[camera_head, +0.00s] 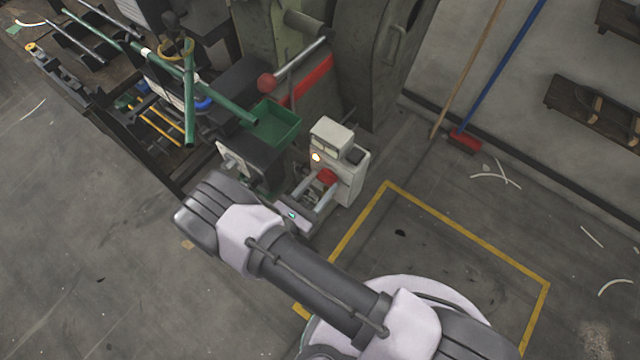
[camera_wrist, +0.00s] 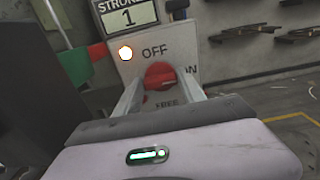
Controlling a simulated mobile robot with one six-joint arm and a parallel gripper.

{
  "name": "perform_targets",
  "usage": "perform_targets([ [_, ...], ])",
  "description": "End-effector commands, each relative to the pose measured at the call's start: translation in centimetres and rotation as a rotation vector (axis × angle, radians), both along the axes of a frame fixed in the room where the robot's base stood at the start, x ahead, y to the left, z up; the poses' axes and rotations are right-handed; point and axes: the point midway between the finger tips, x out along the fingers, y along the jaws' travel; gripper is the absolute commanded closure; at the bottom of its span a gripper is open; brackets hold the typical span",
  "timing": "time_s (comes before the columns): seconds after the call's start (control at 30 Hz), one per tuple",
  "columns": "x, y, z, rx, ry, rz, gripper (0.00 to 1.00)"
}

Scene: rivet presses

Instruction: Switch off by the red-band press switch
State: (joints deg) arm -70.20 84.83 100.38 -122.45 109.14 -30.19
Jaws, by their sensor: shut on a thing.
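The press with the red band (camera_head: 311,82) stands behind a pale switch box (camera_head: 352,178). A red rotary knob (camera_wrist: 160,76) is on the box face, among the labels OFF above, ON at right and FREE below; it also shows in the head view (camera_head: 327,176). Which label the knob points to is not clear. A round lamp (camera_wrist: 126,53) glows beside OFF. My gripper (camera_wrist: 160,88) has a finger on each side of the knob and is shut on it. The finger tips partly hide the knob's sides.
A green tray (camera_head: 275,122) and a dark block stand left of the box. Green pipes (camera_head: 190,95) lie farther left. A yellow floor outline (camera_head: 465,238) lies to the right. A broom (camera_head: 466,141) leans by the wall.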

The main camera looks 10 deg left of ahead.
Motion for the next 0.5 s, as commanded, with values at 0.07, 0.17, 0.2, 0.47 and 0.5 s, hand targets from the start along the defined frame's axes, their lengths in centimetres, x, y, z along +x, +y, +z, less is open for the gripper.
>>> perform_targets([
  [0.07, -0.02, -0.01, -0.03, -0.012, 0.005, -0.001, 0.93],
  [0.17, -0.01, -0.01, -0.05, -0.042, 0.017, -0.001, 0.93],
  [0.2, -0.01, 0.00, -0.06, -0.059, 0.024, -0.001, 0.93],
  [0.47, 0.03, 0.11, -0.10, -0.240, 0.099, -0.001, 0.93],
  [0.5, 0.04, 0.12, -0.10, -0.275, 0.114, -0.001, 0.93],
])
